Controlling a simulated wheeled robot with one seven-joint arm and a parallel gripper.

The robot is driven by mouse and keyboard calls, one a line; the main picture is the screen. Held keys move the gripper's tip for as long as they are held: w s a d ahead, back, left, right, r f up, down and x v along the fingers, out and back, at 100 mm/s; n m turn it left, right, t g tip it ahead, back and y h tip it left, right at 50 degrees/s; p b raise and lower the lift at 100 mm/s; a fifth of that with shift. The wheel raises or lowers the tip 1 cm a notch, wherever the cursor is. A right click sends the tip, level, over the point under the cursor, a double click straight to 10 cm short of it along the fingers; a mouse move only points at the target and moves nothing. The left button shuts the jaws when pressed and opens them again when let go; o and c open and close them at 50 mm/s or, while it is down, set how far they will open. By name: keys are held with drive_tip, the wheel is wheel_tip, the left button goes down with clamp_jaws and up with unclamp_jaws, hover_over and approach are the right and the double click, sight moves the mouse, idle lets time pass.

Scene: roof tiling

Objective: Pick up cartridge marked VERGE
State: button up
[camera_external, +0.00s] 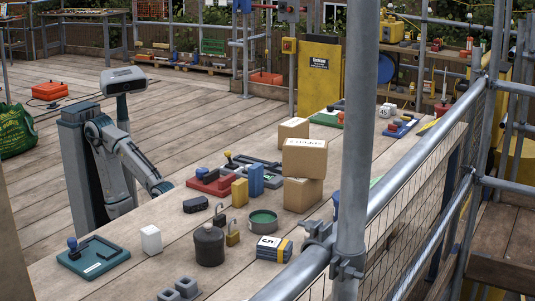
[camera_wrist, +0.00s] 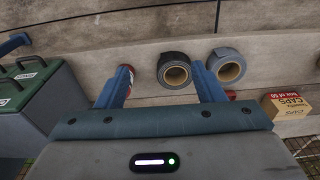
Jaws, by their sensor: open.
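No marking reading VERGE is legible in either view, so I cannot tell which thing is that cartridge. In the wrist view, a red and pale cylinder (camera_wrist: 130,82) is partly hidden behind the left finger; its label cannot be read. My gripper (camera_wrist: 161,70) is open, its two blue fingers spread wide with nothing held between them.
The wrist view shows a grey tape roll (camera_wrist: 231,52), a CAPS box (camera_wrist: 288,104) and a dark green case (camera_wrist: 40,110). On the bench stand stacked cardboard boxes (camera_external: 304,158), a dark bottle (camera_external: 208,246), a green tin (camera_external: 263,221) and a white block (camera_external: 151,239). A scaffold pole (camera_external: 355,130) stands in front.

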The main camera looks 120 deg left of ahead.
wheel_tip(320, 180, up, 12)
drive_tip(key=s+d+g+p, duration=0.2)
drive_tip(key=s+g+p, duration=0.1)
drive_tip(key=p, duration=0.6)
wheel_tip(320, 180, up, 29)
drive_tip(key=n+t+h+p, duration=0.1)
drive_tip(key=n+h+p, duration=0.3)
drive_tip(key=n+p, duration=2.1)
hover_over(154, 227)
drive_tip(key=a+p, duration=0.4)
drive_tip(key=p, duration=0.5)
drive_tip(key=m, duration=0.9)
drive_tip(key=x, duration=0.5)
drive_tip(key=w+x, duration=0.1)
drive_tip(key=x, duration=0.2)
drive_tip(key=shift+d+f, duration=0.15)
drive_tip(key=shift+d, duration=0.25)
drive_tip(key=shift+h, duration=0.3)
drive_tip(key=shift+d+p+x, duration=0.25)
drive_tip(key=shift+p+x, duration=0.5)
drive_tip(key=shift+x, duration=1.9)
drive_tip(key=c, duration=1.1)
